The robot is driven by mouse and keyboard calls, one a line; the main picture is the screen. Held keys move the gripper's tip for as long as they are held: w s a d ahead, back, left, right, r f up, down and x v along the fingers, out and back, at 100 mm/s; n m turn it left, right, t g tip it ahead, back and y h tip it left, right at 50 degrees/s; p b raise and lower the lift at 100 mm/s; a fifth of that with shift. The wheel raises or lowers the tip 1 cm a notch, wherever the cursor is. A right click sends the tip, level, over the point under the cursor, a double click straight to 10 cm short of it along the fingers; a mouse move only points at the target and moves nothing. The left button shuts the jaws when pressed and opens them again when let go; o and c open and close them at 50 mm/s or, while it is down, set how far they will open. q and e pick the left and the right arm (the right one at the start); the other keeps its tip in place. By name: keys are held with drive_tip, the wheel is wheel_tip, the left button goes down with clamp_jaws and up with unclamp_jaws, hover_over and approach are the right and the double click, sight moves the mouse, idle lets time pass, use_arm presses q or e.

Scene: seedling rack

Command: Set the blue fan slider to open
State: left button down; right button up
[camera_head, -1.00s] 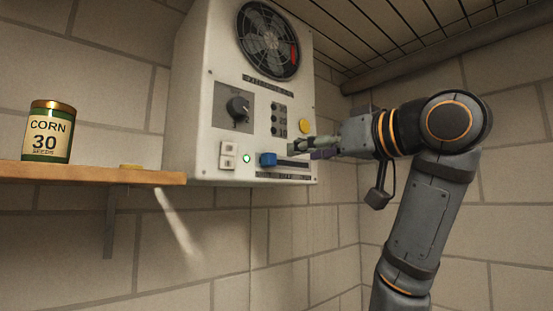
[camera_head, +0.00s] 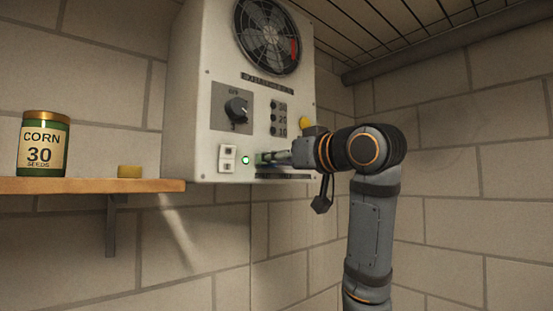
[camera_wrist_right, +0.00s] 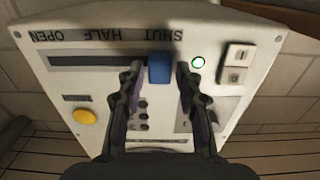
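The blue fan slider (camera_wrist_right: 160,68) sits at the SHUT end of its dark slot (camera_wrist_right: 85,62) in the right wrist view, which shows the panel upside down. The OPEN label (camera_wrist_right: 46,36) is at the slot's other end, with HALF between. My right gripper (camera_wrist_right: 159,72) is open, with one finger on each side of the blue knob and a small gap visible on both sides. In the head view the right gripper (camera_head: 268,157) reaches the control box (camera_head: 205,110) from the right and mostly hides the knob. My left gripper is not in view.
The box also carries a fan (camera_head: 266,38), a dial (camera_head: 237,109), a yellow button (camera_wrist_right: 85,117), a rocker switch (camera_wrist_right: 235,64) and a lit green lamp (camera_head: 246,160).

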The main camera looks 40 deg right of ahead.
clamp_jaws()
drive_tip(key=w+d+b, duration=0.1)
drive_tip(key=d, duration=1.2)
drive_tip(key=shift+o, duration=0.5)
unclamp_jaws()
drive_tip(key=shift+d+r, duration=0.1)
drive_tip(key=o, duration=0.3)
drive_tip(key=shift+d, duration=0.25)
